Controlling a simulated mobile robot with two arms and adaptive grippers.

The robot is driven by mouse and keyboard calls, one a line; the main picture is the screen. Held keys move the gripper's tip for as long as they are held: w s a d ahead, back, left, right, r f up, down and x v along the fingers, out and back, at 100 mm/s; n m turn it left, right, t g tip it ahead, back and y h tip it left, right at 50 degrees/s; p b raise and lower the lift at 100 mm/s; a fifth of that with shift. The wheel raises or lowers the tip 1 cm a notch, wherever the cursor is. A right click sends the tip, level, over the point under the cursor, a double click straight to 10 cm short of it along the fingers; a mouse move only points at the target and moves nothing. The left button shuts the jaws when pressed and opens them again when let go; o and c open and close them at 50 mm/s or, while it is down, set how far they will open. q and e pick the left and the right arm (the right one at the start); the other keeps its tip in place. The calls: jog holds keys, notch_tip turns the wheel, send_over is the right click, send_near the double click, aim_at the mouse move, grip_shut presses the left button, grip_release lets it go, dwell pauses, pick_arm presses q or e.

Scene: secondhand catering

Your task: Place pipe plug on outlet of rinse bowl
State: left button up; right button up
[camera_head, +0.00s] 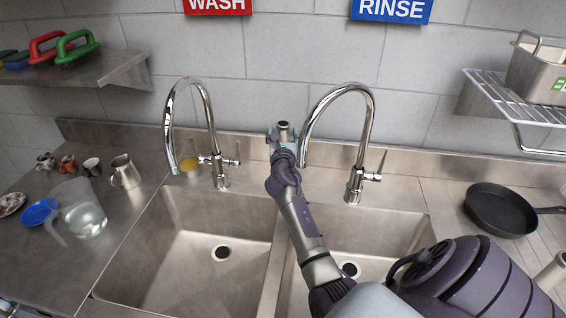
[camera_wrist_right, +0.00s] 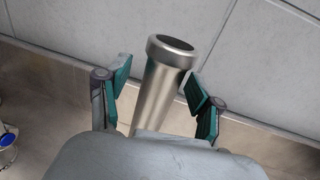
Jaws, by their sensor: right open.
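The pipe plug (camera_wrist_right: 160,85) is a steel tube with a wide rim and dark hollow top. It stands between the parted teal fingers of my right gripper (camera_wrist_right: 158,95) in the right wrist view; its lower end is hidden by the gripper. In the head view the plug's top (camera_head: 283,126) shows at my right gripper (camera_head: 281,137), near the back ledge between the two taps. The rinse bowl (camera_head: 392,232) is the right-hand bowl. Its outlet (camera_head: 349,269) is a dark hole, partly hidden by my right arm. My left gripper is not in view.
The wash bowl (camera_head: 180,265) is at left. Curved taps (camera_head: 212,120) and (camera_head: 368,130) stand behind the bowls. A clear jug (camera_head: 82,215), steel pitcher (camera_head: 124,172) and cups stand at left. A black pan (camera_head: 500,209) is at right, below a wire shelf (camera_head: 515,105).

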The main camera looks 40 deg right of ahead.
jog(key=shift+w+d, duration=0.1)
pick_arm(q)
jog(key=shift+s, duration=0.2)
pick_arm(e)
jog(key=shift+c, duration=1.4)
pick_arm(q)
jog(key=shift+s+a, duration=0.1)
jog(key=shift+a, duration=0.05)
pick_arm(e)
grip_shut()
jog(key=shift+r, duration=0.2)
